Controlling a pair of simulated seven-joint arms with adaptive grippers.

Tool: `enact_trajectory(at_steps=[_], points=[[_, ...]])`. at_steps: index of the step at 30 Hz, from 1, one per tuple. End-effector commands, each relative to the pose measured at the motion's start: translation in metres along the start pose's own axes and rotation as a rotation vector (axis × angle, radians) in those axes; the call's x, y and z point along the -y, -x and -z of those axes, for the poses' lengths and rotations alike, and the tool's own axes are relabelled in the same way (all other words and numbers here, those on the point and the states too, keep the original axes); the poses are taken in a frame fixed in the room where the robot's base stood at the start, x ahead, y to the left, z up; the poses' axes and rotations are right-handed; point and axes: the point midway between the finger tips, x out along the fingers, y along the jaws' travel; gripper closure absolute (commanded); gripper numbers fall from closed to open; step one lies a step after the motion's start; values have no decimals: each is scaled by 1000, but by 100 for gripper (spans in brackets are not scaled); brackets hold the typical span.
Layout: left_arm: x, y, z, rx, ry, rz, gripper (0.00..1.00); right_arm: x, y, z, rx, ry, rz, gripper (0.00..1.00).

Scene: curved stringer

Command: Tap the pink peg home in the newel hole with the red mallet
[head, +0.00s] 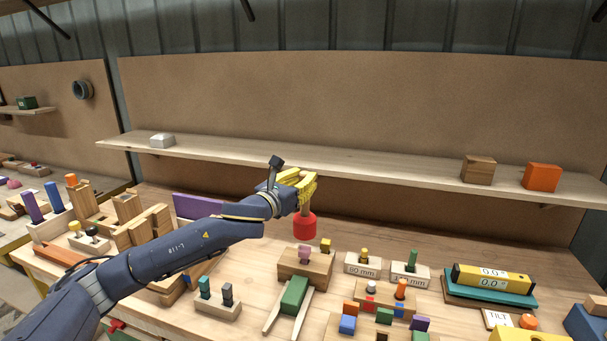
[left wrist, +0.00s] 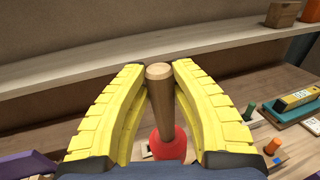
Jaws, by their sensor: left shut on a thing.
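My left gripper (head: 304,186) has yellow fingers shut on the wooden handle of the red mallet (head: 305,226). The mallet hangs roughly upright with its red head down. In the left wrist view the handle (left wrist: 160,90) stands between both yellow fingers, with the red head (left wrist: 169,145) below it, partly hidden. The pink peg (head: 304,252) stands upright in the wooden newel block (head: 318,268) and sticks up above its top. The mallet head appears just above the peg, with a small gap in the picture. The hole itself is hidden by the peg. My right gripper is not in view.
A small yellow peg (head: 325,244) stands close to the pink one. Marked blocks with pegs, one labelled 80 mm (head: 362,268), stand to the right. A yellow level (head: 492,277) lies farther right. Wooden pieces crowd the left. A long shelf (head: 380,171) runs behind.

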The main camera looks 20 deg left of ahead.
Motion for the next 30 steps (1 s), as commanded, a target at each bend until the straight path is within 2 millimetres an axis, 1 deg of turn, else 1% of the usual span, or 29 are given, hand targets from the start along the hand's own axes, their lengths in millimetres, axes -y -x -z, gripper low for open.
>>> enact_trajectory(at_steps=[9, 11, 18, 19, 26, 30], points=[[0, 0, 1, 2, 0, 0, 100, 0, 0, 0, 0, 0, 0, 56], [0, 0, 6, 0, 1, 0, 100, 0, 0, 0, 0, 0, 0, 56], [0, 1, 58, -3, 1, 0, 100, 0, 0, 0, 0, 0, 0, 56], [0, 1, 63, -2, 2, 0, 100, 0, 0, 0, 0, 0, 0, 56], [0, 0, 55, 3, 1, 0, 100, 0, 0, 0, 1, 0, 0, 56], [0, 0, 34, 6, -1, 0, 100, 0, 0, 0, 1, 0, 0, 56]])
